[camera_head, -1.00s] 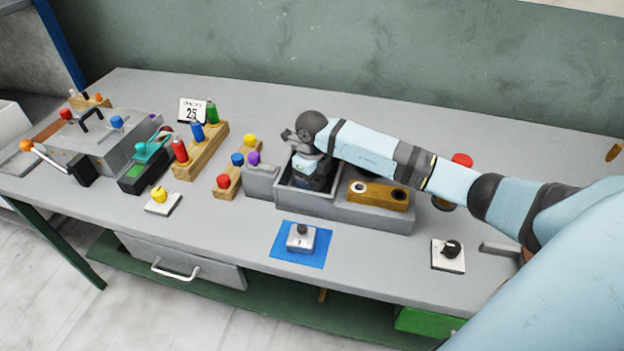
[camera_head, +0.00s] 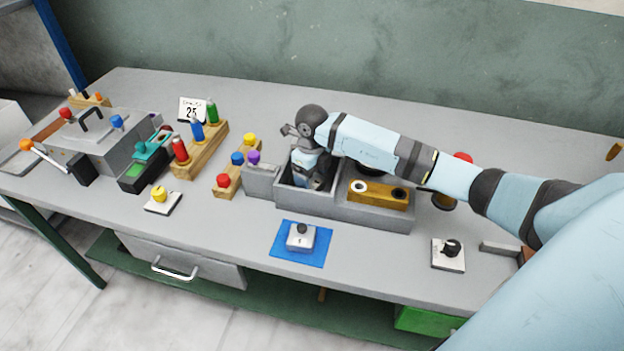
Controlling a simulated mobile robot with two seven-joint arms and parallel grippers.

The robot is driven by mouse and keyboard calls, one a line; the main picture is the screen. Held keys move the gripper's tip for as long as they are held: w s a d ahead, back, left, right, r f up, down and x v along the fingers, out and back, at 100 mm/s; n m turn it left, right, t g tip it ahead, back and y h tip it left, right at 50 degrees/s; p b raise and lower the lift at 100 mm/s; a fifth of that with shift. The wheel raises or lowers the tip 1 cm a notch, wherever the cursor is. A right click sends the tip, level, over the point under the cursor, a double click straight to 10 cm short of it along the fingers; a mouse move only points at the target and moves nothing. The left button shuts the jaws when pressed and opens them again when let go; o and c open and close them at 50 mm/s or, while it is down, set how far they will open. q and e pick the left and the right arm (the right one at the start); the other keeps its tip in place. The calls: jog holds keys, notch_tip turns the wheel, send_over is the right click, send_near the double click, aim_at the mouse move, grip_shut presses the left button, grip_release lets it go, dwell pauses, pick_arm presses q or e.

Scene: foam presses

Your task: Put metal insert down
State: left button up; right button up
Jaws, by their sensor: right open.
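My right gripper (camera_head: 316,183) points down into the open compartment of a grey tray (camera_head: 372,213). It is open, and its fingertips are partly hidden by the tray's front wall. I cannot make out a metal insert; anything between or under the fingers is hidden. My left gripper is not in view.
A brass-coloured block (camera_head: 378,193) with two round holes sits on the tray's right part. In front, a light block with a dark knob (camera_head: 300,237) rests on a blue mat (camera_head: 285,256). A wooden rack with coloured knobs (camera_head: 223,183) stands to the left. A white plate with a black knob (camera_head: 448,255) lies at right.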

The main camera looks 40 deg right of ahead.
aim_at(312, 180)
notch_tip(312, 180, up, 10)
jog(key=shift+f+b, duration=0.1)
jog(key=shift+b, duration=0.3)
jog(key=shift+s, duration=0.1)
